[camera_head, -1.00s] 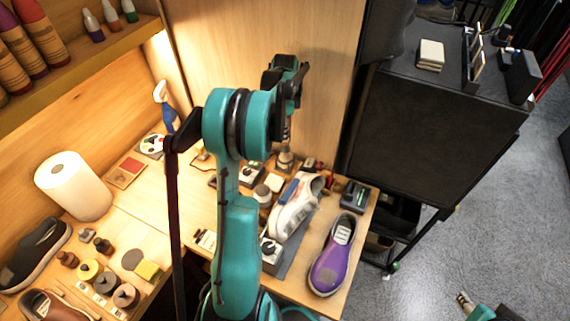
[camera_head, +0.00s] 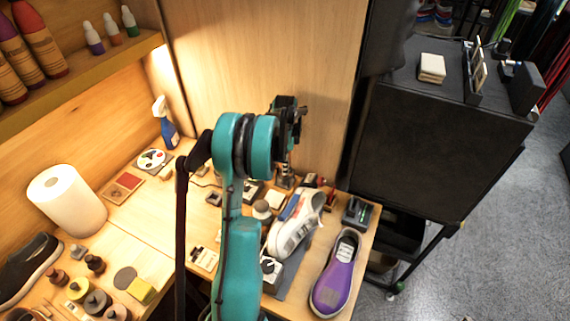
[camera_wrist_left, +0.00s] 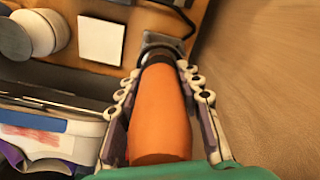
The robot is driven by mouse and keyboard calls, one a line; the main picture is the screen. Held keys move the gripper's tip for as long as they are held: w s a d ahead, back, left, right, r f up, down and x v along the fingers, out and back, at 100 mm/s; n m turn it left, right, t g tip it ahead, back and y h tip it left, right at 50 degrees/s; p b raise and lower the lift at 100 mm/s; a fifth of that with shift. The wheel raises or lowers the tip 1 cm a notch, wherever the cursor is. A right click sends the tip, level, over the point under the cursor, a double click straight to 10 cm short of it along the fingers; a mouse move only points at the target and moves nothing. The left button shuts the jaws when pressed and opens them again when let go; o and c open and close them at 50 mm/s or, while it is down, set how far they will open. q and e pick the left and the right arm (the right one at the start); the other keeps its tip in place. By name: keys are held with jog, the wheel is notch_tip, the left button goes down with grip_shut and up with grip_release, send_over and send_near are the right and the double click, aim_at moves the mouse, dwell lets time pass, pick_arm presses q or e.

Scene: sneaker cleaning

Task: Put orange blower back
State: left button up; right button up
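The orange blower (camera_wrist_left: 160,118) is between the fingers of my left gripper (camera_wrist_left: 163,100) in the left wrist view, its dark nozzle pointing away from the wrist. The fingers lie along both sides of it and look shut on it. Beyond the nozzle is a small grey piece (camera_wrist_left: 160,42); I cannot tell whether they touch. In the head view my left gripper (camera_head: 291,150) is over the back of the table near the wooden panel, and the blower is mostly hidden there. My right gripper is out of view.
A white sneaker (camera_head: 290,232) and a purple shoe (camera_head: 335,280) stand at the table's right. A white square pad (camera_wrist_left: 101,40) and round containers (camera_wrist_left: 35,35) are close to the left gripper. A paper roll (camera_head: 68,200) and spray bottle (camera_head: 166,125) stand further left.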

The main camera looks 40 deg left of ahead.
pick_arm(q)
jog(key=o, duration=0.4)
jog(key=shift+r, duration=0.1)
jog(key=shift+r+p, duration=0.35)
notch_tip(320, 180, up, 12)
jog(key=p, duration=0.3)
jog(key=shift+f, duration=0.25)
jog(key=s+d+r+n+t, duration=0.2)
jog(key=s+d+r, duration=0.1)
jog(key=d, duration=0.5)
jog(key=s+d+r+n+t, duration=0.1)
jog(key=s+d+r+n, duration=0.15)
jog(key=d, duration=0.65)
jog(key=s+d+r+n+t, duration=0.15)
jog(key=s+d, duration=0.25)
jog(key=d, duration=0.4)
jog(key=s+d+f+n+t, duration=0.1)
jog(key=s+d, duration=0.1)
jog(key=s+d+n, duration=0.1)
jog(key=s+d, duration=0.1)
jog(key=d, duration=0.1)
jog(key=s+d+f+n+t, duration=0.1)
jog(key=s+d, duration=0.1)
jog(key=s, duration=0.1)
jog(key=shift+s+d+f+t, duration=0.1)
jog(key=shift+d+f+t, duration=0.2)
jog(key=shift+d+t, duration=0.1)
